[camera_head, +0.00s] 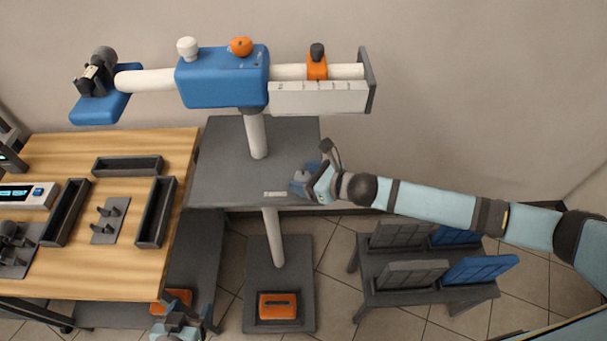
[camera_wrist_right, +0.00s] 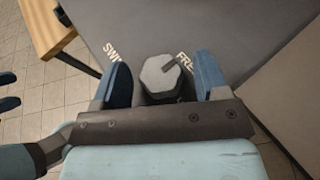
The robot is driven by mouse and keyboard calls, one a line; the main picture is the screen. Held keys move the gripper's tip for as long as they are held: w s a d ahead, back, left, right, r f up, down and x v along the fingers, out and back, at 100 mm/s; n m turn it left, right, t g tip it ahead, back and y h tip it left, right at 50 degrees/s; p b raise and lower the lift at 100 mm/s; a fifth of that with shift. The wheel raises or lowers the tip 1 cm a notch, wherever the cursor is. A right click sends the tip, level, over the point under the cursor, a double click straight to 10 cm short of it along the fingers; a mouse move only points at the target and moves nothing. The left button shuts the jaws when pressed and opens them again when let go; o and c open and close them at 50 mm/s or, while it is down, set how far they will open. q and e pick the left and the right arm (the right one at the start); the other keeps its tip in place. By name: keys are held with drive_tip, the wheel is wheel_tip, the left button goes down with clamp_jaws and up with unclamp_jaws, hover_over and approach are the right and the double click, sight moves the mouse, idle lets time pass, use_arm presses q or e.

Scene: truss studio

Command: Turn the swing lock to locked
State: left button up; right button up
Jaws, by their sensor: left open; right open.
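The swing lock (camera_wrist_right: 158,76) is a grey faceted knob on the dark grey plate (camera_head: 228,150). In the right wrist view its dark pointer mark points up and right, toward the "FREE" lettering. Lettering starting "SWI" shows to its left, and the rest is hidden by a finger. My right gripper (camera_wrist_right: 162,80) is open, with one blue finger on each side of the knob; I cannot tell whether they touch it. In the head view my right gripper (camera_head: 306,183) is at the plate's right front edge and hides the knob. My left gripper (camera_head: 180,326) is open and empty, low at the bottom edge.
A blue housing (camera_head: 222,80) on a white post stands over the plate, with a horizontal white tube and a grey end plate (camera_head: 368,80). A wooden bench (camera_head: 130,215) with trays is at left. A low rack (camera_head: 425,292) with panels is at right.

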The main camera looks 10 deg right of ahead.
drive_tip(key=shift+w+a+f, duration=0.1)
drive_tip(key=shift+w+a, duration=0.1)
drive_tip(key=shift+w, duration=0.05)
drive_tip(key=c, duration=0.9)
